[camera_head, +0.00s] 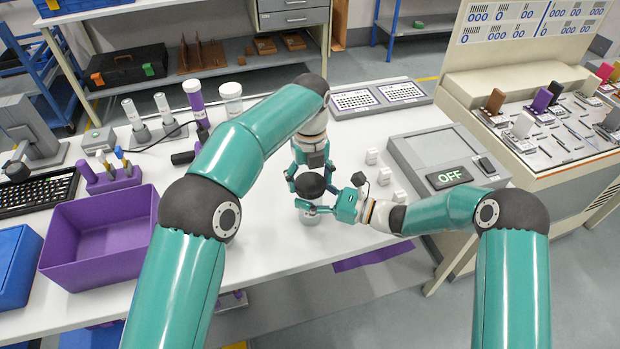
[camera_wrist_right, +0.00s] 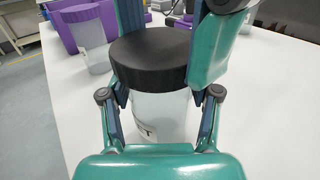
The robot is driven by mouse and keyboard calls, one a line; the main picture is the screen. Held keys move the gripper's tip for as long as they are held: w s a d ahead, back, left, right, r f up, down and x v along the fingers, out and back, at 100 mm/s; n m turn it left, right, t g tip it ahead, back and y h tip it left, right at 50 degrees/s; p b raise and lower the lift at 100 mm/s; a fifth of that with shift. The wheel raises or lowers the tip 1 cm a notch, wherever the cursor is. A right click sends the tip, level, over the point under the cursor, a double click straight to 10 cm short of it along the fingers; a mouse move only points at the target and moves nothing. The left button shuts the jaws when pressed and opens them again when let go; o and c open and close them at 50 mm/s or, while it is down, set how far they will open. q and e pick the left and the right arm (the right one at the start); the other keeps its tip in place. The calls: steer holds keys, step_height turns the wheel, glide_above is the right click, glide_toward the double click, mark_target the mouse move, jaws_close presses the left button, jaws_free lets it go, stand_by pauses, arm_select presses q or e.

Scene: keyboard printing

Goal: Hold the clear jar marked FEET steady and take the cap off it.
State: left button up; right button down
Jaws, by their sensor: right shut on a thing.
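The clear jar (camera_head: 310,219) stands on the white table and has a black cap (camera_head: 310,185) on top. In the right wrist view the jar (camera_wrist_right: 160,115) is upright with the cap (camera_wrist_right: 150,55) on it, and the end of its dark lettering shows low on its side. My right gripper (camera_head: 312,209) comes from the right and is shut on the jar's body below the cap. My left gripper (camera_head: 311,178) comes down from above with its fingers around the cap. I cannot tell whether they press on it.
A purple bin (camera_head: 98,240) and a blue bin (camera_head: 18,265) stand at the left. White-topped containers (camera_head: 231,97) stand at the back. Small white blocks (camera_head: 385,176) and a grey device marked OFF (camera_head: 440,155) are to the right.

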arm_select(q)
steer(key=c, duration=0.6)
steer(key=shift+o, duration=0.2)
steer(key=n, duration=1.3)
steer(key=shift+s+n, duration=0.1)
steer(key=shift+n, duration=0.3)
steer(key=n, duration=0.8)
steer(key=shift+r+n, duration=0.1)
steer(key=shift+n, duration=0.2)
steer(key=n, duration=0.6)
steer(key=shift+d+n, duration=0.1)
steer(key=shift+n, duration=0.2)
arm_select(e)
steer(key=shift+s+a, duration=0.1)
arm_select(q)
steer(key=n, duration=1.2)
steer(key=shift+n, duration=0.4)
steer(key=n, duration=1.2)
